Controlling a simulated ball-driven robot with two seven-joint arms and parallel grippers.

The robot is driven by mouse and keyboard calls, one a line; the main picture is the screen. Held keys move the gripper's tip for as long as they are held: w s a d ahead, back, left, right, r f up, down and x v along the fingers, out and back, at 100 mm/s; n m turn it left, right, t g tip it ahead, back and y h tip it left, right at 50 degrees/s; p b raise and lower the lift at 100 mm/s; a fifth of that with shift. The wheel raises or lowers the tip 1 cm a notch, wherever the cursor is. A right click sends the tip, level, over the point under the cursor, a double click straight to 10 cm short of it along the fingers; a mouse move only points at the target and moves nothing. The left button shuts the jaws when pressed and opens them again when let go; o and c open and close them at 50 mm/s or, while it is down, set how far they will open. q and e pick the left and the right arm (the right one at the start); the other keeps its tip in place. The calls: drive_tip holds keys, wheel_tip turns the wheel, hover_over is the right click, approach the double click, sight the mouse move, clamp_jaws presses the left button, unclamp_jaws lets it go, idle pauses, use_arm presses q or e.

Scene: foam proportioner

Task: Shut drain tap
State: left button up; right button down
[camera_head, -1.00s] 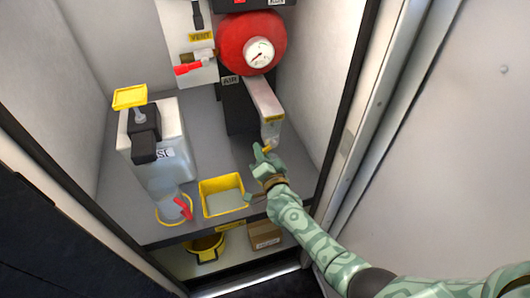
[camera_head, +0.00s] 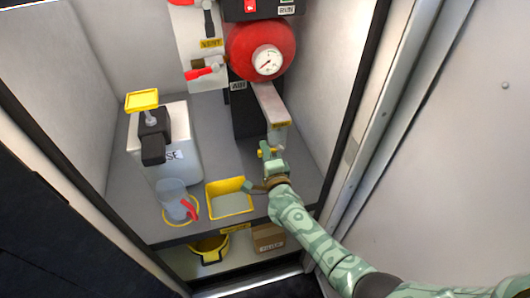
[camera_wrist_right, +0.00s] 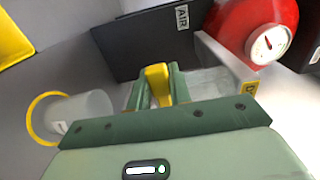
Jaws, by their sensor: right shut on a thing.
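The drain tap is a small yellow handle (camera_wrist_right: 157,82) that sits between the two green fingers of my right gripper (camera_wrist_right: 160,88) in the right wrist view. In the head view my right gripper (camera_head: 269,158) is just under the clear bowl (camera_head: 278,134), which hangs below the grey bracket with a yellow label. Only a bit of yellow shows beside the fingers there, so the tap's exact angle is hard to tell. The right gripper is shut on the tap handle. My left gripper is out of view.
A red round tank with a gauge (camera_head: 262,50) stands above. A yellow tray (camera_head: 230,201) and a clear jug with a red handle (camera_head: 174,200) are left of my right arm. A white canister (camera_head: 176,140) stands behind. The cabinet's right wall is close by.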

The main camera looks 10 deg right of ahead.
idle(0.4)
drive_tip(key=c, duration=1.3)
unclamp_jaws()
drive_tip(key=s+p, duration=0.1)
drive_tip(key=s, duration=0.4)
drive_tip(key=s+p, duration=0.1)
drive_tip(key=s, duration=0.5)
drive_tip(key=s+p, duration=0.2)
drive_tip(key=s, duration=0.3)
drive_tip(key=shift+s+d, duration=0.2)
drive_tip(key=shift+d, duration=0.1)
